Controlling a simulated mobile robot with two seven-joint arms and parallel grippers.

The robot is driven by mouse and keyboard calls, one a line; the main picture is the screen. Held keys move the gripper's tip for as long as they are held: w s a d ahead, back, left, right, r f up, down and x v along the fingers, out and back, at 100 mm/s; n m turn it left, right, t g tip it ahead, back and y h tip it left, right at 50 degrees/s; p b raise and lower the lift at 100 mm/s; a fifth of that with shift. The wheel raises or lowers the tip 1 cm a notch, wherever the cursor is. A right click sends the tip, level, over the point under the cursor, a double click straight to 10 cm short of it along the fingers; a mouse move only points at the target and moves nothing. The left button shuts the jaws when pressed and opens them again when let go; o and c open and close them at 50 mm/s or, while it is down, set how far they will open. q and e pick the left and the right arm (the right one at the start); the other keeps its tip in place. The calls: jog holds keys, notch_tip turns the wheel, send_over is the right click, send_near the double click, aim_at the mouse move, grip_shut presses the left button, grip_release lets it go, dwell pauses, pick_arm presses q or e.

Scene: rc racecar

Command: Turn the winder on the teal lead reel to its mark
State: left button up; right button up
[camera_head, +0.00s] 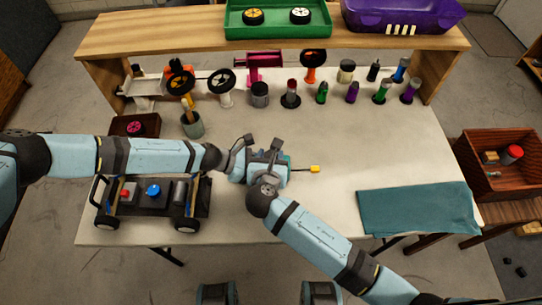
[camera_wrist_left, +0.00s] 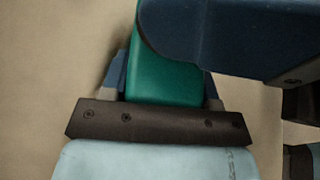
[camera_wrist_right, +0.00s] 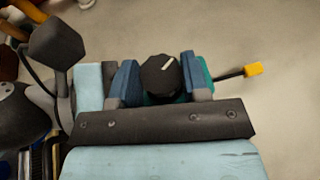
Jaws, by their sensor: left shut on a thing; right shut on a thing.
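The teal lead reel (camera_wrist_left: 168,72) is between the fingers of my left gripper (camera_wrist_left: 163,88), which is shut on its body. In the right wrist view the black winder (camera_wrist_right: 157,76) sits on the reel, with a white line on its top pointing to the upper right. My right gripper (camera_wrist_right: 160,84) has its blue fingers shut on either side of the winder. A short dark lead with a yellow plug (camera_wrist_right: 253,69) sticks out to the right; the plug also shows in the head view (camera_head: 314,169). In the head view the grippers cover most of the reel. I cannot make out the target mark.
The RC car chassis (camera_head: 152,203) stands at the left under my left arm. A teal cloth (camera_head: 418,208) lies at the right. Several bottles and tools line the back under a wooden shelf (camera_head: 185,37).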

dwell(0.5)
jog(key=o, duration=0.9)
jog(key=shift+o, duration=0.2)
